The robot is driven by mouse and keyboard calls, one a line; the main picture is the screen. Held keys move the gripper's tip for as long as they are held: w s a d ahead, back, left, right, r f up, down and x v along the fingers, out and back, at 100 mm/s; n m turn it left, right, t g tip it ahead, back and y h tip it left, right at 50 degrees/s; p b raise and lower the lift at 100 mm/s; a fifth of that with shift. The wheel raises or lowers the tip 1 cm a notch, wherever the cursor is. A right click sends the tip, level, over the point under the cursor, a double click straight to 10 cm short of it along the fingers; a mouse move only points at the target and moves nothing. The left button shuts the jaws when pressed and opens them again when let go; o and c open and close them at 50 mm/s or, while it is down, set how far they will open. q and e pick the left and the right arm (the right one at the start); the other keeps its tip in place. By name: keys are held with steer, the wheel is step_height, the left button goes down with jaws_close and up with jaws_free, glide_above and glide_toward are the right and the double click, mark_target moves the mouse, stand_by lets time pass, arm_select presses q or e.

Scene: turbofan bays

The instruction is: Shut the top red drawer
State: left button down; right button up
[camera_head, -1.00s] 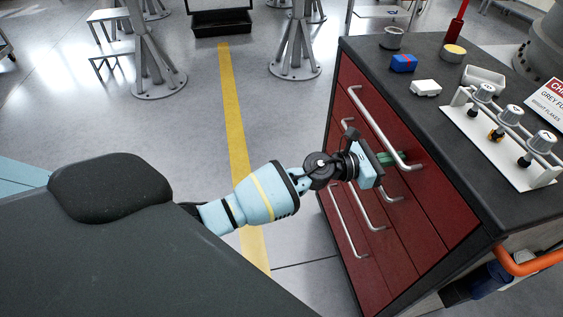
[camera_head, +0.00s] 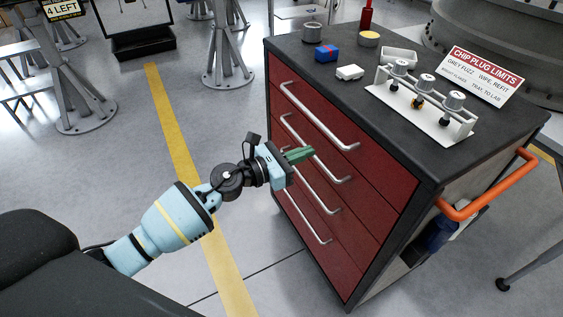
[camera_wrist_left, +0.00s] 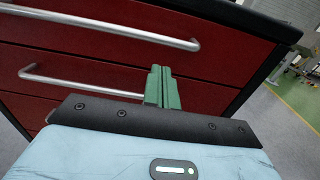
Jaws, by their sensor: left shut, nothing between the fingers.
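The top red drawer (camera_head: 375,160) is the uppermost of several drawers in a dark-topped cabinet. Its front looks flush with the drawers below, so it appears shut. Its silver bar handle (camera_head: 318,116) runs along the front and also shows at the top of the left wrist view (camera_wrist_left: 110,24). My left gripper (camera_head: 299,154) has its green fingers together and empty. It is in front of the drawer fronts, below the top handle, and appears apart from them. In the left wrist view its fingers (camera_wrist_left: 162,88) point toward the red fronts. My right gripper is out of view.
An orange rail (camera_head: 490,190) juts from the cabinet's right side.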

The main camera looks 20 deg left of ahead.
arm_select(q)
steer(key=v, duration=0.4)
steer(key=shift+s+a, duration=0.3)
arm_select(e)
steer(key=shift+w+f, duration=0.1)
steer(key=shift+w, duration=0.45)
arm_select(q)
steer(key=shift+s, duration=0.1)
